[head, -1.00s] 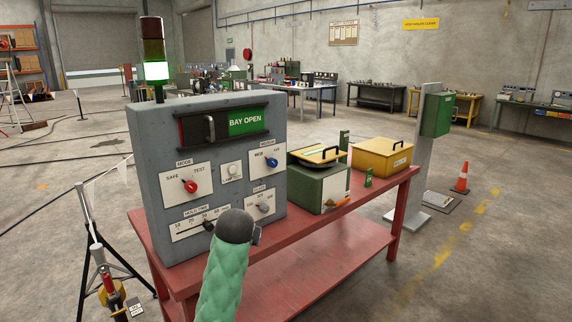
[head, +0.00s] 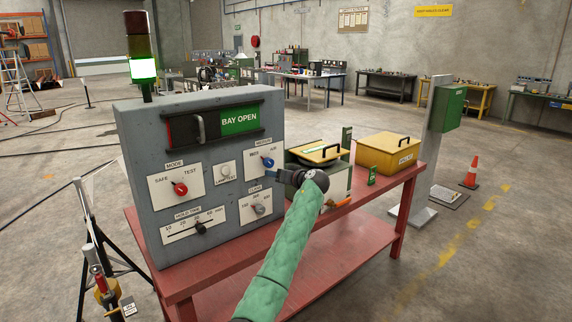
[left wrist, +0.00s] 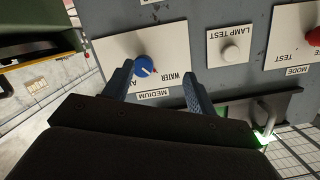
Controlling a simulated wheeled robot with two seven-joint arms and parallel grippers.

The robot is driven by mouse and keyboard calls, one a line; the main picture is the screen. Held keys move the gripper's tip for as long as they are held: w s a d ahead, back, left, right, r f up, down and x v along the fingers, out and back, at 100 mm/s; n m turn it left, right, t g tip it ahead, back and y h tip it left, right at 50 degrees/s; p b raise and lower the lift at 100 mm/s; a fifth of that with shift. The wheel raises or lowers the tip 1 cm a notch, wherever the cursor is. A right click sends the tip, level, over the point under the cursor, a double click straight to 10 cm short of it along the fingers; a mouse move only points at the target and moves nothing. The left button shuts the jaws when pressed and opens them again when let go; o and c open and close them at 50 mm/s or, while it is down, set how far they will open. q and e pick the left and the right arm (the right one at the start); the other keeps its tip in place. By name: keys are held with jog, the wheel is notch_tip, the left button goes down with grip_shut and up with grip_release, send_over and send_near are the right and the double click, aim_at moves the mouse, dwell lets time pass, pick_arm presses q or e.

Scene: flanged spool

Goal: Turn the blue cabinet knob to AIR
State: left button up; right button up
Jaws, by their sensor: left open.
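The blue knob (head: 268,162) sits on the white MEDIUM plate at the upper right of the grey cabinet (head: 140,130). WATER is on the plate's left and AIR on its right in the head view. In the left wrist view the blue knob (left wrist: 142,65) appears upside down, its pale pointer mark towards WATER. My left gripper (head: 280,174) is just to the lower right of the knob in the head view. In the left wrist view my open left gripper (left wrist: 157,72) has the knob between its fingertips in the picture, nearer the left finger. Contact is not visible. My right gripper is out of view.
A red MODE knob (head: 180,189), a lamp test button (head: 225,170), a grey CLAMP knob (head: 258,209) and a HOLD TIME slider (head: 200,227) share the panel. A green box (head: 325,180) and yellow box (head: 389,153) stand right on the red bench (head: 345,215).

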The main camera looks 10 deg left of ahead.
aim_at(271, 164)
pick_arm(q)
jog(key=w+n, duration=0.1)
jog(key=w+d+n+t+y, duration=0.1)
jog(key=w+n+t, duration=0.1)
jog(key=shift+w+d+r, duration=0.1)
jog(key=shift+d, duration=0.15)
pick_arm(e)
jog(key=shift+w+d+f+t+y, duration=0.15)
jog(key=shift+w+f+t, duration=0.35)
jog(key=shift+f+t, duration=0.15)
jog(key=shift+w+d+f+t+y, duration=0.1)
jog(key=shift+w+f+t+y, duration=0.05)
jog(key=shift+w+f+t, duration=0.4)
